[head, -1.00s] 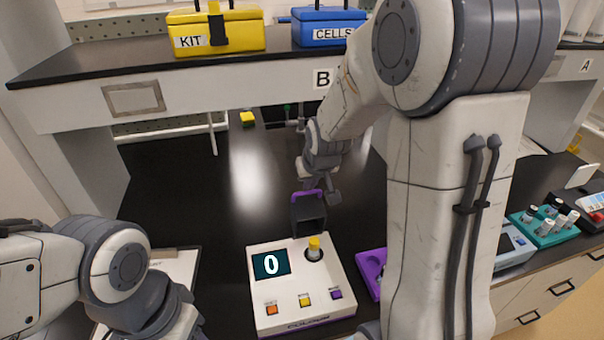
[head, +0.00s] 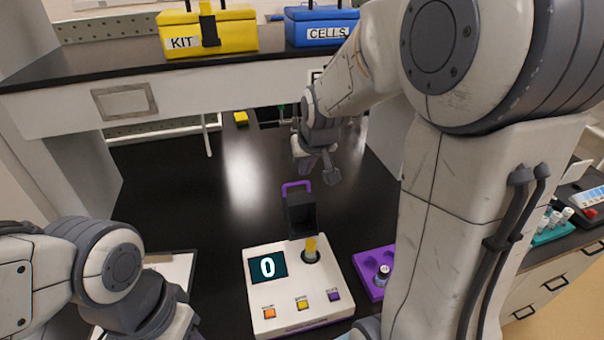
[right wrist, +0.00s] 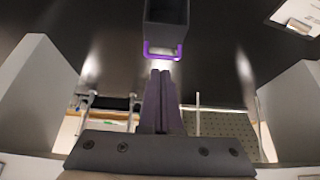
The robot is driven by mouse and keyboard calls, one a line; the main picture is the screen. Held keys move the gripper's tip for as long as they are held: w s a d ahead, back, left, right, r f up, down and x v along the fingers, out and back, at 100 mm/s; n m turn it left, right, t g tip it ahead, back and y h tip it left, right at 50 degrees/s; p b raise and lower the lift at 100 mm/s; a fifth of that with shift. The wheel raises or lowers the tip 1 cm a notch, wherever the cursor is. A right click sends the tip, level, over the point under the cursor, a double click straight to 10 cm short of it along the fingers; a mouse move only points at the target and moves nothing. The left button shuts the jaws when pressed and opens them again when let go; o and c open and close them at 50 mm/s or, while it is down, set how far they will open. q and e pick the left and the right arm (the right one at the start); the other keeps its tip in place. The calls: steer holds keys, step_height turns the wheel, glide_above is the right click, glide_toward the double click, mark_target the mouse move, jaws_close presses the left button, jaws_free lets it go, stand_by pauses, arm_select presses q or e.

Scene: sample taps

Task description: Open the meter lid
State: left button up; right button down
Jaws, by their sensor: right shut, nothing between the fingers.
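The meter (head: 284,303) is a white box on the black bench, with a screen (head: 267,267) showing 0 and several coloured buttons. Its dark lid (head: 301,221) with a purple handle (head: 297,186) stands raised at the back, open. A yellow-topped vial (head: 311,248) sits upright in the meter's well. My right gripper (head: 320,178) is shut and empty above the bench, behind and apart from the handle. The right wrist view shows the shut fingers (right wrist: 162,78) just short of the purple handle (right wrist: 163,52). My left arm is at the lower left; its gripper is out of view.
A purple tray (head: 366,261) with a vial stands right of the meter. A clipboard (head: 172,268) lies to its left. A shelf with the yellow KIT box (head: 235,33) and the blue CELLS box (head: 318,32) overhangs the back. The bench behind the meter is mostly clear.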

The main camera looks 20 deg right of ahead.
steer(key=shift+s+r, duration=1.65)
steer(key=shift+r, duration=0.05)
steer(key=s+a+f+n+g+y, duration=0.1)
steer(key=s+a+f+n+g, duration=0.1)
steer(key=s+a, duration=0.5)
steer(key=s+a+f+n+g+y+b, duration=0.1)
steer(key=s+a+f+n, duration=0.3)
steer(key=s+a, duration=0.4)
steer(key=a+g, duration=0.1)
steer(key=a, duration=0.2)
steer(key=shift+a+f+n, duration=0.2)
steer(key=shift+a+n, duration=0.1)
steer(key=shift+a, duration=0.05)
steer(key=c, duration=1.4)
jaws_free()
steer(key=s, duration=0.2)
steer(key=s+a+f+n+g, duration=0.1)
steer(key=s, duration=0.2)
steer(key=s+a+n, duration=0.1)
steer(key=s, duration=0.1)
steer(key=shift+s+f+g, duration=0.15)
steer(key=shift+f+g, duration=0.15)
steer(key=shift+f, duration=0.1)
steer(key=o, duration=0.5)
steer(key=shift+s+f+n, duration=0.1)
steer(key=shift+s+n, duration=0.2)
